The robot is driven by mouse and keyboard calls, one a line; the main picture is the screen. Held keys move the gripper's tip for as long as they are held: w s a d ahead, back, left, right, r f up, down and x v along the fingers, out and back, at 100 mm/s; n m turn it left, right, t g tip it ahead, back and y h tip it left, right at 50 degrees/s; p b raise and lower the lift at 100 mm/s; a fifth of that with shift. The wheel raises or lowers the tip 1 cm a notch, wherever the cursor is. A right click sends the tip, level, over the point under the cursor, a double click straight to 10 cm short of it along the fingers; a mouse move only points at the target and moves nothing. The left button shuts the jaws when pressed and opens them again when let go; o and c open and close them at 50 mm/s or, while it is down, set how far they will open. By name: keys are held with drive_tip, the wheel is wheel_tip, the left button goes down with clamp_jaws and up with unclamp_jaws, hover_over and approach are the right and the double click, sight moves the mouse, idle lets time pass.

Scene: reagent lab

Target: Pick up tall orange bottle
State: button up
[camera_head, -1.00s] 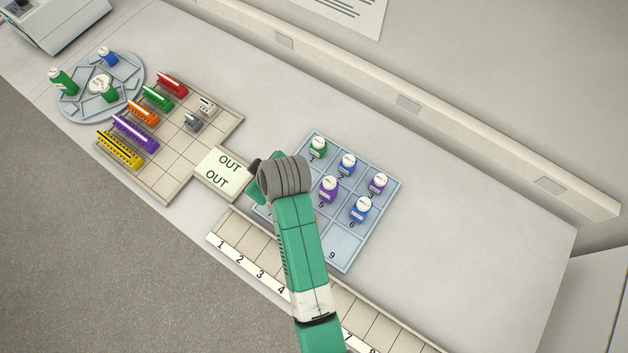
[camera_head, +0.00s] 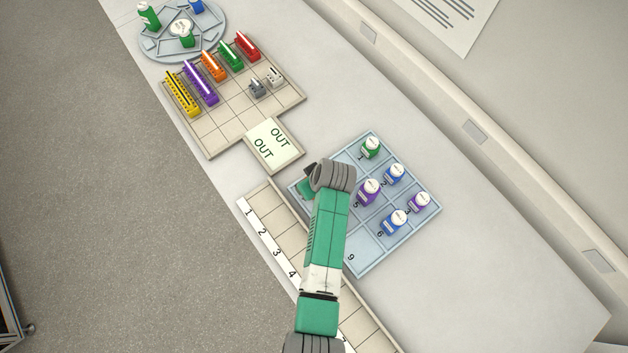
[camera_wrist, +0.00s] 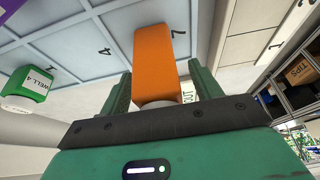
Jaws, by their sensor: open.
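The tall orange bottle (camera_wrist: 155,58) shows in the wrist view with its white cap (camera_wrist: 160,103) toward my gripper. My gripper (camera_wrist: 162,86) is open, with one green finger on each side of the bottle. I cannot tell whether either finger touches it. In the head view my arm hides the bottle, and my gripper (camera_head: 307,188) is mostly hidden over the tray's left side.
A numbered strip (camera_head: 262,238) lies in front. A rack board with coloured holders (camera_head: 222,128) and a round carousel (camera_head: 160,48) are farther left.

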drive_tip(key=c, duration=1.1)
drive_tip(key=shift+r, duration=0.1)
wheel_tip(320, 180, up, 10)
drive_tip(key=shift+f, duration=0.1)
